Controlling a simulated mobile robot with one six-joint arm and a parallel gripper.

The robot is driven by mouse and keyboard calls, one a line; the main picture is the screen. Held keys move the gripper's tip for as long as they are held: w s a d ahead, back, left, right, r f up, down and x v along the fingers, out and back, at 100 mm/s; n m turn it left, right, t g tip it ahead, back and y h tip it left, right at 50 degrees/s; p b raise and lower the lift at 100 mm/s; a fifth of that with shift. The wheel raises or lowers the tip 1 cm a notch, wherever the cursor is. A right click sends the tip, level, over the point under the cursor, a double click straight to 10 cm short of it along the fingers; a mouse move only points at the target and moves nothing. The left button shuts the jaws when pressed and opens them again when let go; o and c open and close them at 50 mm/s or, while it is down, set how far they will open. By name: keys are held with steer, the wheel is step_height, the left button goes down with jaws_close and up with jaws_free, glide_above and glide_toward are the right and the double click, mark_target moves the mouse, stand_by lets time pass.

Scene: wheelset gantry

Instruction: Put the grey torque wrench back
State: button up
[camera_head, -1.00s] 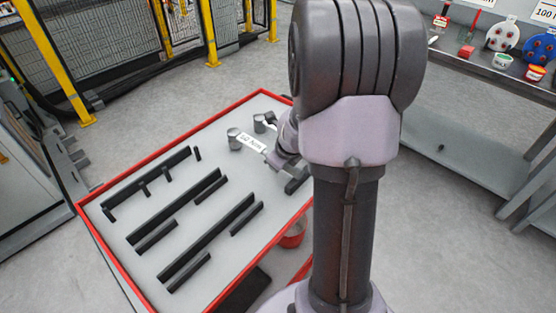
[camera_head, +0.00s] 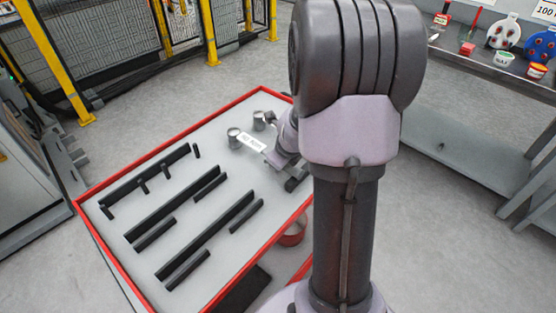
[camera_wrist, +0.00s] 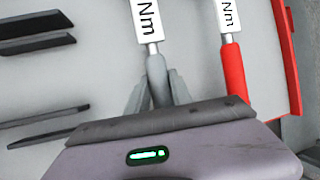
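The grey torque wrench (camera_wrist: 157,70) shows in the wrist view, with its grey handle between the fingers of my gripper (camera_wrist: 157,92). The fingers lie close against both sides of the handle and look shut on it. Its white label (camera_head: 252,142) shows in the head view near the far right corner of the red-rimmed cart top (camera_head: 130,178). My arm hides part of the gripper there. I cannot tell whether the wrench touches the surface. A wrench with a red handle (camera_wrist: 232,75) lies to its right in the wrist view, apart from the fingers.
Long and short black rails (camera_head: 205,235) stand on the cart top, with bare strips between them. A workbench (camera_head: 490,66) with small items is at the right. Yellow-posted fencing (camera_head: 208,35) is behind.

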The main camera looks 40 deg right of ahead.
steer(key=o, duration=0.4)
steer(key=shift+o, duration=0.2)
steer(key=p+v, duration=1.1)
steer(key=v, duration=0.6)
steer(key=a+r+n+y+b, duration=0.1)
steer(key=a+r+n, duration=0.1)
steer(key=a+n, duration=0.35)
steer(key=w+a+r+n+t+y+b, duration=0.1)
steer(key=a+r+n, duration=0.25)
steer(key=a, duration=0.25)
steer(key=a+r+n+y+b, duration=0.1)
steer(key=a+r+n, duration=0.1)
steer(key=a+n, duration=0.35)
steer(key=s+a+r+n+y+b, duration=0.1)
steer(key=s+a+r+n, duration=0.1)
steer(key=s+a+n, duration=0.8)
steer(key=n, duration=0.5)
steer(key=shift+s+a+r+g, duration=0.25)
steer(key=shift+s+a+g, duration=0.05)
steer(key=shift+a+g, duration=0.1)
